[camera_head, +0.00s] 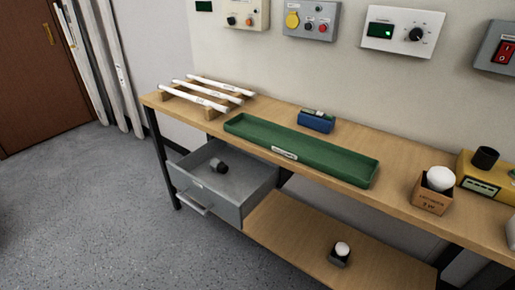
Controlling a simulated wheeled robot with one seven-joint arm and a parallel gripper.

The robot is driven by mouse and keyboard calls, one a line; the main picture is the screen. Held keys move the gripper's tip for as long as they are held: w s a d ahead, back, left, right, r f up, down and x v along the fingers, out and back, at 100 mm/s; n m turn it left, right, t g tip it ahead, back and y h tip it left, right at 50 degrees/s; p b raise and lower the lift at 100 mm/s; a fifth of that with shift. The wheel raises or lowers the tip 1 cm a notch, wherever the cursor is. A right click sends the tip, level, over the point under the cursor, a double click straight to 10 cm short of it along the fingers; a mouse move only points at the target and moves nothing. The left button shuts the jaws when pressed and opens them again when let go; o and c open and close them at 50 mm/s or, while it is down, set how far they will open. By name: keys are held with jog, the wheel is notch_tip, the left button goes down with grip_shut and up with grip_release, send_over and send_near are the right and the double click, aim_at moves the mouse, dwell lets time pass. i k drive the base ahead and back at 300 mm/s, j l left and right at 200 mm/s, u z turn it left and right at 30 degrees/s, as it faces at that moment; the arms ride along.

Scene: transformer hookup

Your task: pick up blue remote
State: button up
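A small blue block-shaped thing (316,122) sits on the wooden workbench (398,160), close to the wall and just behind the long green tray (320,159). It has a dark top with a small light patch. It is the only blue thing in view, but it is too small to tell its buttons. Its top and front are unobstructed. My gripper is not in view.
White tubes lie on a wooden rack (183,95) at the bench's left end. An open grey drawer (225,198) juts out below, holding a dark piece. Open floor lies in front.

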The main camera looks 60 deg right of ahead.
aim_at(307, 117)
jog(key=l+z, duration=0.9)
jog(key=z, duration=0.2)
